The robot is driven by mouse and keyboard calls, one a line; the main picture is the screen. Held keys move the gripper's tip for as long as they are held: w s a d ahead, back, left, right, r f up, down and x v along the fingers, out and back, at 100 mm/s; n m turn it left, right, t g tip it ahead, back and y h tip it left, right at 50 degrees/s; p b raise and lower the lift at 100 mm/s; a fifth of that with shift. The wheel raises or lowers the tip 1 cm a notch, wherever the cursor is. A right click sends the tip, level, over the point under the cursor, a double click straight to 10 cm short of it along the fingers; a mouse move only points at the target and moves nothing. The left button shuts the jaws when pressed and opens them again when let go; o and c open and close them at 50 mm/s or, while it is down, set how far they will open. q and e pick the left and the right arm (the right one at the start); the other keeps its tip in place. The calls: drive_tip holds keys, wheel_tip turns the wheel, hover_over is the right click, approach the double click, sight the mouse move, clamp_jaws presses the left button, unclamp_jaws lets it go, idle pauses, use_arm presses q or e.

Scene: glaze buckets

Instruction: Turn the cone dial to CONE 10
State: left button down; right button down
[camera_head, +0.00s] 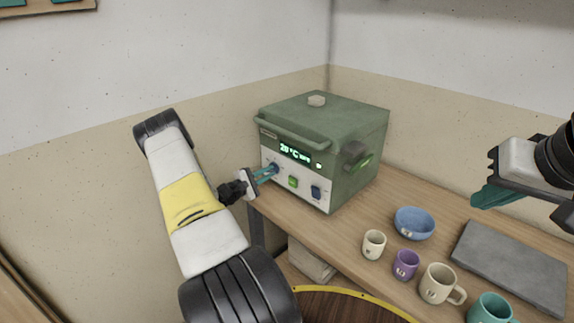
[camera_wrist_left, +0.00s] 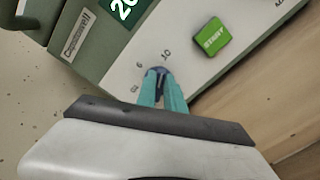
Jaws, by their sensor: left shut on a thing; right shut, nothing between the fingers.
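The green kiln (camera_head: 330,140) stands on the table against the wall, with a pale control panel on its front. The small dark cone dial sits at the panel's left; it also shows in the left wrist view (camera_wrist_left: 157,72). My left gripper (camera_head: 268,172) is shut on the dial with its teal fingers, which hide part of it. In the left wrist view, printed marks surround the dial, with "10" at its upper right and "6" at its upper left. I cannot tell where the dial points. My right gripper (camera_head: 491,196) is shut and empty above the table.
The lit display (camera_head: 295,152) reads about 20 °C. A blue bowl (camera_head: 414,223), several mugs and a grey slab (camera_head: 512,265) stand at the right.

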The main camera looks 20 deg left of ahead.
use_arm(q)
drive_tip(key=c, duration=1.4)
unclamp_jaws()
drive_tip(key=shift+c, duration=0.2)
drive_tip(key=v, duration=0.8)
